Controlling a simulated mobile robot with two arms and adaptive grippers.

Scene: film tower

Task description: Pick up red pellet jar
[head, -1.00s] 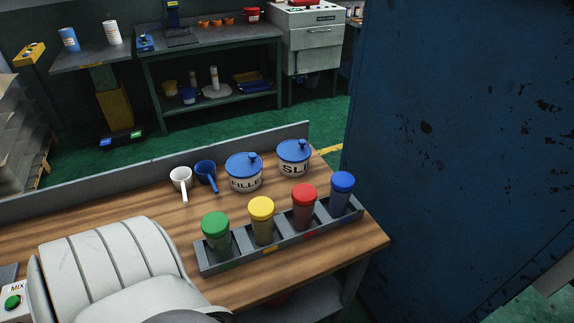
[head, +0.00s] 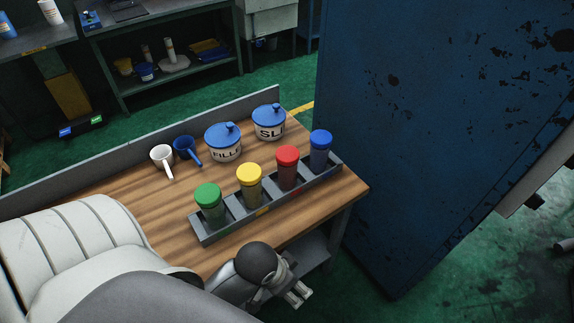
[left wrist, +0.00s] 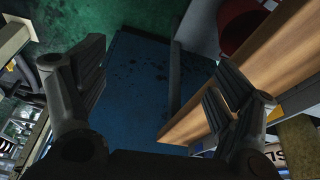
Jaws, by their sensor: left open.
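The red pellet jar (head: 288,168), with a red lid, stands upright in a grey rack (head: 217,235) on the wooden bench. It is between the yellow-lidded jar (head: 249,185) and the blue-lidded jar (head: 320,151); a green-lidded jar (head: 210,205) stands at the rack's left end. My left gripper (head: 299,294) is in front of the bench's near edge, low and apart from the jars. In the left wrist view its two fingers (left wrist: 157,95) are spread with nothing between them. My right gripper is not in view.
On the bench (head: 130,222), a white scoop (head: 162,158), a blue scoop (head: 185,149) and two blue-lidded tubs, FILL (head: 223,146) and SLI (head: 269,125), stand behind the rack. A tall blue cabinet wall (head: 420,110) rises to the right. Green floor lies between.

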